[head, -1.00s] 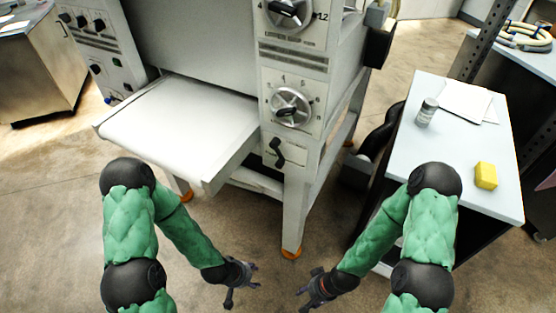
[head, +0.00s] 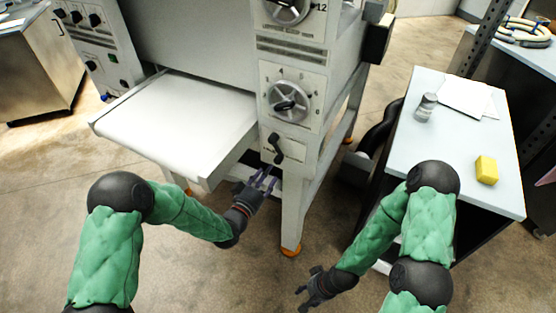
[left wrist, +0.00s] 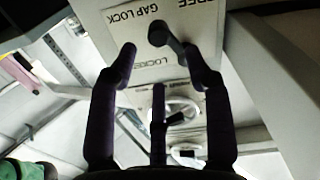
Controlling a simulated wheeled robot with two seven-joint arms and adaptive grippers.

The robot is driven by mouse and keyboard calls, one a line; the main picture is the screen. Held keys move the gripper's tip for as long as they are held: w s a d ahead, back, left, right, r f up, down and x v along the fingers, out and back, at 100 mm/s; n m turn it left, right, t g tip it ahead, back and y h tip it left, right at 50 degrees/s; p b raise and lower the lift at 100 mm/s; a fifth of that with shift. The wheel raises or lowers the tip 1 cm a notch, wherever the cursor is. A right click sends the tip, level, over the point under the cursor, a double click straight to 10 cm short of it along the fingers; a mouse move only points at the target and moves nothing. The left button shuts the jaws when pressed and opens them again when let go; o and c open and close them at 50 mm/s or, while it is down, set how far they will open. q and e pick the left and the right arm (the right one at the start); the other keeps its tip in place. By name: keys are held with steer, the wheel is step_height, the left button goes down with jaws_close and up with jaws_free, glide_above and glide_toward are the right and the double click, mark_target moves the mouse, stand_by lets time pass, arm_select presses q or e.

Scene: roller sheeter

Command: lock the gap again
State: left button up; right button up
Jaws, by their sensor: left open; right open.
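The gap lock lever (head: 277,150) is a dark handle on a pale plate on the front of the sheeter (head: 290,190), below the lower dial. In the left wrist view the lever (left wrist: 172,42) slants away from its round pivot, beside upside-down "GAP LOCK", "FREE" and "LOCKED" lettering. Fingers partly hide the lever's end there. My left gripper (head: 264,180) is open and empty, just below the lever, with no clear contact. In its wrist view the fingers (left wrist: 160,65) spread on both sides of the lever. My right gripper (head: 312,288) is open and empty, low over the floor.
The lower dial (head: 287,103) sits above the lever. The white feed table (head: 175,120) juts out left of my left gripper. A side table (head: 430,165) at right holds a grey jar (head: 426,107), papers (head: 465,98) and a yellow block (head: 486,170).

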mark_target(276, 161)
arm_select(q)
steer(key=b+x, duration=0.1)
steer(key=x, duration=0.7)
steer(key=shift+w+d+b, duration=0.15)
steer(key=shift+w+b, duration=0.1)
steer(key=shift+b, duration=0.1)
jaws_close()
